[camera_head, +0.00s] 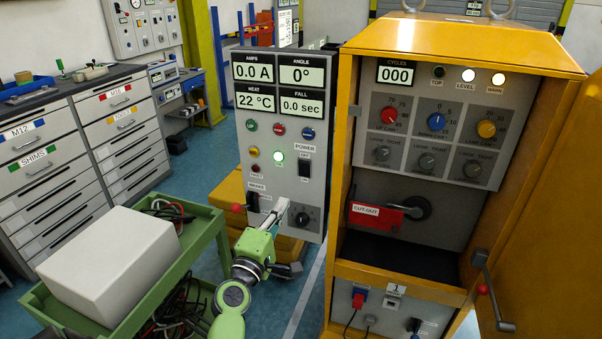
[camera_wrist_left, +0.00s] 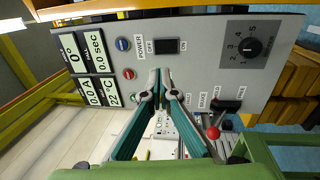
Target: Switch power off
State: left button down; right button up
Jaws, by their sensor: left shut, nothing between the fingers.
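The power switch (camera_head: 304,168) is a black rocker on the grey control panel (camera_head: 314,215), below a POWER label. In the left wrist view the power switch (camera_wrist_left: 167,46) sits between the OFF and ON marks; I cannot tell which side is pressed. My left gripper (camera_head: 282,207) is in front of the lower panel, below the switch, between the brake lever and a dial. In the left wrist view its fingers (camera_wrist_left: 161,80) converge, shut and empty, with the switch just beyond their tips. My right gripper is not in view.
The brake lever (camera_wrist_left: 228,105) and a red ball knob (camera_wrist_left: 213,133) are close beside the fingers. A rotary dial (camera_head: 304,219) is right of the gripper. The yellow cabinet (camera_head: 343,130) stands at right, its door open. A green cart (camera_head: 205,225) with a white box (camera_head: 110,260) is at left.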

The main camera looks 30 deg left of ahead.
aim_at(304, 165)
pick_arm(q)
jog(key=p+x, duration=0.2)
jog(key=x, duration=1)
jog(key=shift+w, duration=0.25)
jog(key=shift+w+a, duration=0.15)
jog(key=shift+w, duration=0.5)
jog(key=shift+r, duration=0.1)
jog(key=shift+w+r, duration=0.2)
